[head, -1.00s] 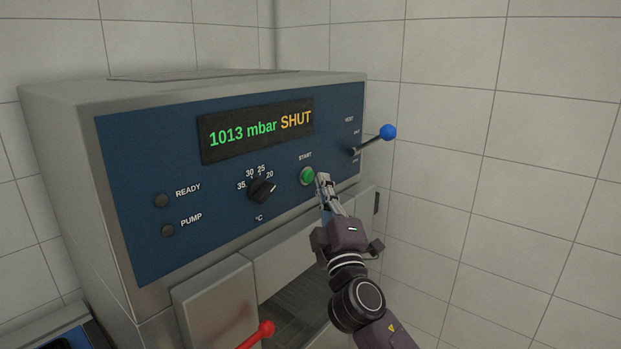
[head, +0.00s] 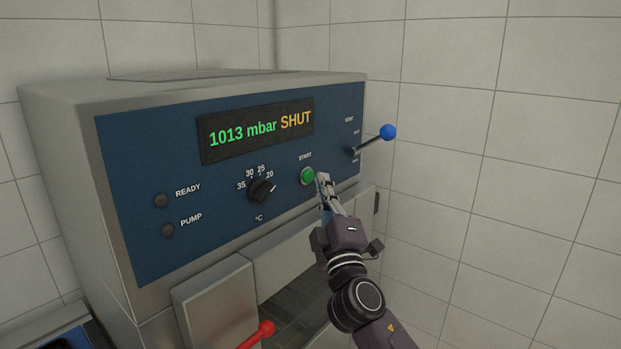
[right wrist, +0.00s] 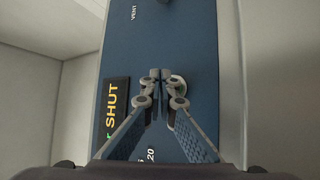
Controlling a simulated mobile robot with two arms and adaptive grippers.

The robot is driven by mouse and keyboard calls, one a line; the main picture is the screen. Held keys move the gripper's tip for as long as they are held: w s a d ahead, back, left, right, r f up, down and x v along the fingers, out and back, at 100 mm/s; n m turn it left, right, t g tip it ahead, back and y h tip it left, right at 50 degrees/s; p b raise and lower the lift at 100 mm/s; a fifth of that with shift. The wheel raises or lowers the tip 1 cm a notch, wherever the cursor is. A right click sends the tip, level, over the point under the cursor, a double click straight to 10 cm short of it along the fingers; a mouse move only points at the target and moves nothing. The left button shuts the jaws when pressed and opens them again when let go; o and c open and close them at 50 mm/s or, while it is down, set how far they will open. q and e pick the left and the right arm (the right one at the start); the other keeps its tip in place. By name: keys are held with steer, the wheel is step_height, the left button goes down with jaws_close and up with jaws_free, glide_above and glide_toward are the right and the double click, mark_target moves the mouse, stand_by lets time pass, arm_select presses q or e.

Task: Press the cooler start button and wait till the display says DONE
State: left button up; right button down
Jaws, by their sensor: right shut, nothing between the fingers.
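The cooler (head: 190,88) has a blue front panel. Its display (head: 256,131) reads "1013 mbar SHUT", and part of that text shows in the right wrist view (right wrist: 116,108). The green start button (head: 307,176) sits under the word START. My right gripper (head: 323,180) is shut and empty, its fingertips just right of the button in the head view. My left gripper is not in view.
A dial (head: 262,190) marked in °C is left of the button. A blue-knobbed vent lever (head: 388,132) sticks out at the panel's right end. A red knob (head: 266,328) is below. The READY lamp (head: 161,200) and PUMP lamp (head: 167,230) look dark. Tiled walls stand close behind and right.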

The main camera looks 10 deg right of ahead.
steer(key=shift+w+a, duration=0.1)
steer(key=shift+w+a, duration=0.15)
steer(key=shift+w, duration=0.05)
steer(key=shift+w+a+b, duration=0.35)
steer(key=shift+w+b, duration=0.05)
steer(key=shift+b, duration=0.05)
stand_by(0.8)
steer(key=shift+s+d, duration=0.1)
stand_by(0.3)
steer(key=shift+s+d, duration=0.4)
steer(key=shift+s, duration=0.25)
steer(key=shift+d+p, duration=0.1)
steer(key=shift+p, duration=0.2)
steer(key=s+d, duration=0.1)
steer(key=s, duration=0.1)
steer(key=s+d+p, duration=0.1)
steer(key=s+d, duration=0.1)
